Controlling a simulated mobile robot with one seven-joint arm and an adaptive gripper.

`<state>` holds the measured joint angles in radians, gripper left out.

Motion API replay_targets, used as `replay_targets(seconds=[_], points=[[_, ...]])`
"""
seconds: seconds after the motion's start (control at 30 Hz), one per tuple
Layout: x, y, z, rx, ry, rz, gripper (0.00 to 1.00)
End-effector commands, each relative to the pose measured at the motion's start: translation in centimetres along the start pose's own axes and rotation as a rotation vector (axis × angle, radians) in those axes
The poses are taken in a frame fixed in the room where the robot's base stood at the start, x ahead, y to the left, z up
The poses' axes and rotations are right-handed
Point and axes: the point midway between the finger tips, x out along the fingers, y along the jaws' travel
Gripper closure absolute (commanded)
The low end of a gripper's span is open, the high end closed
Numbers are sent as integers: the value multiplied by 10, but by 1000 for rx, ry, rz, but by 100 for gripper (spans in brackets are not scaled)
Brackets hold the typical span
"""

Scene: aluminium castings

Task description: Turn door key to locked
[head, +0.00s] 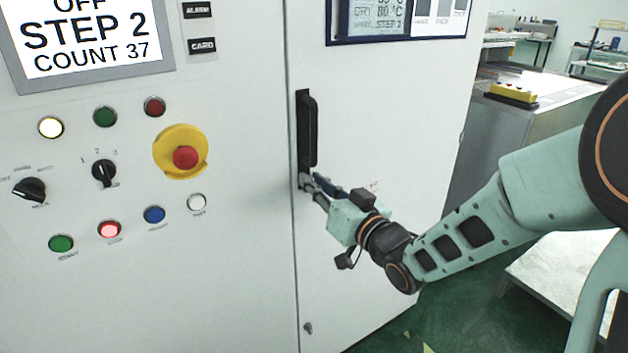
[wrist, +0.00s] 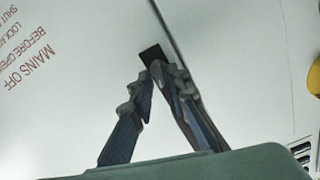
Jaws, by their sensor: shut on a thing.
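The cabinet door (head: 345,260) is closed, with a tall black handle (head: 308,130) along its left edge. My gripper (head: 305,182) is at the lower end of this handle, reaching in from the right. In the wrist view my gripper (wrist: 162,68) has its fingertips drawn together at a small black piece (wrist: 151,53), which looks like the bottom end of the handle plate. The fingers are shut on the door key, which they hide almost wholly. I cannot tell its angle or whether the lock is locked.
Left of the door seam is a control panel with a yellow-ringed red stop button (head: 185,157), selector knobs and several lamps. A screen (head: 85,35) reads STEP 2, COUNT 37. Red warning print (wrist: 45,55) is on the door. A small round fitting (head: 308,327) sits low on the door.

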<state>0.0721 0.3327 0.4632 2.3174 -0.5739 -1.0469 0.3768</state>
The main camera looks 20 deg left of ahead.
Motion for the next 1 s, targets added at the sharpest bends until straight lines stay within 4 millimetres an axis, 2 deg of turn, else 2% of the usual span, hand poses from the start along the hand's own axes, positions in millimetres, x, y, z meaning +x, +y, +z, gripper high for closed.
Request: replay_targets(seconds=[0.6,1.0], points=[[0,4,-1,565,-1,2,100],[0,5,1,784,0,0,100]])
